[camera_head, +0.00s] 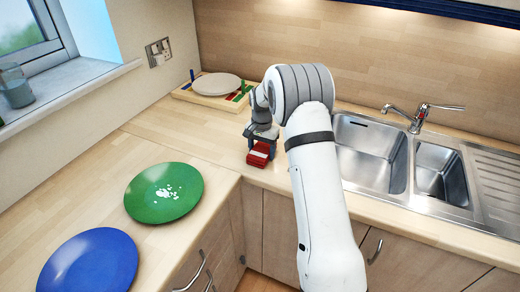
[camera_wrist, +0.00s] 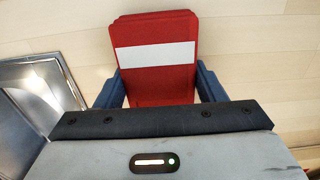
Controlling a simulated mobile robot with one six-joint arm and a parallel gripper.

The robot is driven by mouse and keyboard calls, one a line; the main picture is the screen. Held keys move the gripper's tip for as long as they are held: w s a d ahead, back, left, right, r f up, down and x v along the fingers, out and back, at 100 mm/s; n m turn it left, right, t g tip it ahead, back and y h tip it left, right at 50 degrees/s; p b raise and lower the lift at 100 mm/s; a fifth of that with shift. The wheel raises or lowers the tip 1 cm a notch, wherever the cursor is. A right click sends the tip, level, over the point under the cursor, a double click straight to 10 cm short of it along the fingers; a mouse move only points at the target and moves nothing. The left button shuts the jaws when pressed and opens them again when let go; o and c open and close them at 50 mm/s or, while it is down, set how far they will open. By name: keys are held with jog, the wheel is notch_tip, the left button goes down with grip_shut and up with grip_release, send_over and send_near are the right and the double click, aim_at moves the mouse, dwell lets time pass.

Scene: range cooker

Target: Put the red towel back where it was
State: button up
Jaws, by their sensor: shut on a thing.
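The red towel (camera_head: 259,155) is folded into a small block with a white stripe. It is at the worktop's front edge, left of the sink, in the head view. In the wrist view the towel (camera_wrist: 155,75) sits between the two blue fingers of my gripper (camera_wrist: 158,88), which are shut on its sides. In the head view my gripper (camera_head: 260,140) is just above and behind the towel, partly hidden by my arm. I cannot tell whether the towel touches the worktop.
A green plate (camera_head: 150,205) with white bits and a blue plate (camera_head: 75,265) lie on the left worktop. A white plate (camera_head: 216,84) sits on a coloured rack (camera_head: 195,97) in the back corner. The sink (camera_head: 350,135) is to the right. Worktop (camera_head: 195,135) between is clear.

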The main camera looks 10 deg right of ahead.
aim_at(262, 149)
jog(key=shift+s, duration=0.1)
jog(key=o, duration=0.9)
jog(key=s+r+n+b, duration=0.1)
jog(key=s+r, duration=0.2)
jog(key=r, duration=0.6)
jog(key=s+r, duration=0.3)
jog(key=r, duration=0.5)
jog(key=s+n+t, duration=0.1)
jog(key=s+n, duration=0.1)
jog(key=s, duration=0.8)
jog(key=s+n+t, duration=0.1)
jog(key=s+n, duration=0.1)
jog(key=s, duration=0.9)
jog(key=s+n+t, duration=0.1)
jog(key=s+n, duration=0.1)
jog(key=s, duration=0.9)
jog(key=shift+a, duration=0.15)
